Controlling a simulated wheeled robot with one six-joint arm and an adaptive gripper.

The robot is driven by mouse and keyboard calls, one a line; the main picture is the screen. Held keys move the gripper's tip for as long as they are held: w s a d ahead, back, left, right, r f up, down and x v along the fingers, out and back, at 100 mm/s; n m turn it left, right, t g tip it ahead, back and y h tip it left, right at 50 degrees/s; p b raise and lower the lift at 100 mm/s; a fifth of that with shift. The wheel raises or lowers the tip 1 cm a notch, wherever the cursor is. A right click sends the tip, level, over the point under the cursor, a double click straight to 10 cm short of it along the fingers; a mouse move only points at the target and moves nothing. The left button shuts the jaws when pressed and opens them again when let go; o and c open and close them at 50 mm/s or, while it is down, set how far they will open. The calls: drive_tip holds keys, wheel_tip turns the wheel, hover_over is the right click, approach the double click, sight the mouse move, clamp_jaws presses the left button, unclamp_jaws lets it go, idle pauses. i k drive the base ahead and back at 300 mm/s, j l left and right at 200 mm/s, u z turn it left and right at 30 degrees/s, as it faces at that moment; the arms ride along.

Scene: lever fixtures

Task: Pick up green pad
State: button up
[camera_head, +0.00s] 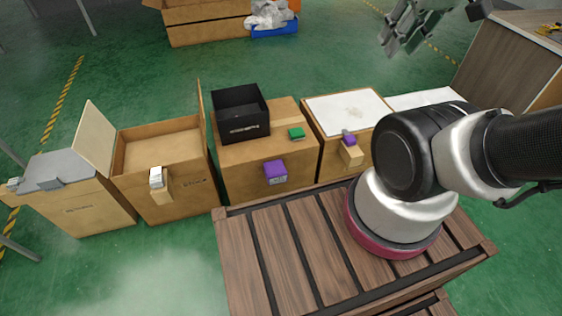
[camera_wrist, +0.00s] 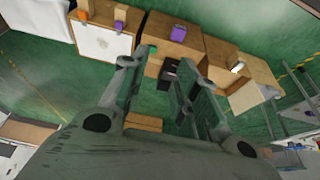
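The green pad (camera_head: 297,133) is small and lies on top of a brown cardboard box (camera_head: 240,160), to the right of a black open bin (camera_head: 240,125). In the wrist view the pad (camera_wrist: 153,48) shows as a small green patch near the left finger, far beyond it. My gripper (camera_head: 403,32) is raised at the top right of the head view, well away from the pad. In the wrist view my gripper (camera_wrist: 161,66) has its two fingers apart with nothing between them.
A purple block (camera_head: 275,171) sits at the box's front. An open cardboard box (camera_head: 163,155) stands to its left, and a white-topped box (camera_head: 345,108) with a purple-tipped lever (camera_head: 350,145) to its right. The space above the pad is clear.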

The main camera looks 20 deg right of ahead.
sight(296, 133)
drive_tip(key=i+j+z, duration=0.35)
drive_tip(key=i+j, duration=0.2)
drive_tip(key=j, duration=0.15)
drive_tip(key=i+j+z, duration=0.2)
drive_tip(key=j, duration=0.2)
drive_tip(key=i+j+z, duration=0.2)
drive_tip(key=j, duration=0.25)
drive_tip(key=i, duration=0.1)
